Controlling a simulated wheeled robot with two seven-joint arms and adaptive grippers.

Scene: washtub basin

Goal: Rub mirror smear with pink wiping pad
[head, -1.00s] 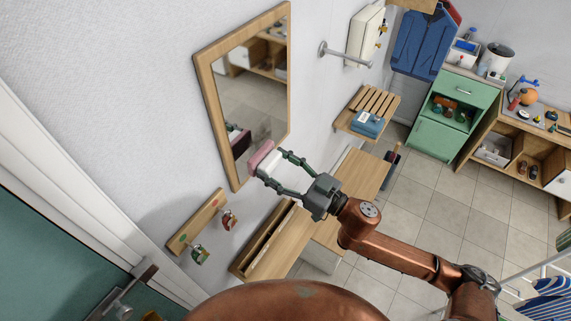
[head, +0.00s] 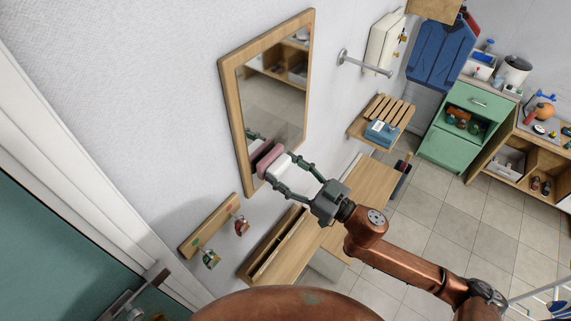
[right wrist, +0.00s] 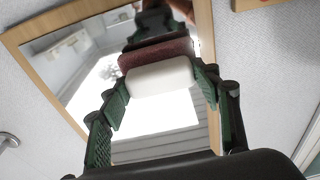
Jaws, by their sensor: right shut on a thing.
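The pink wiping pad (head: 269,161) has a white back and is held between the fingers of my right gripper (head: 282,169). Its pink face is against or very close to the lower part of the wood-framed mirror (head: 283,100); I cannot tell if it touches. In the right wrist view the white back of the pad (right wrist: 160,77) sits between the green fingers, with dark red and a reflection of the gripper beyond it on the mirror (right wrist: 150,120). A smear is not clearly distinguishable now. My left gripper is not in view.
A wooden hook rail (head: 209,226) is on the wall below left of the mirror. A metal wall bar (head: 364,63) and a slatted shelf (head: 380,110) with a blue box are to the right. A wooden counter (head: 365,190) lies below. A green cabinet (head: 465,125) stands farther back.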

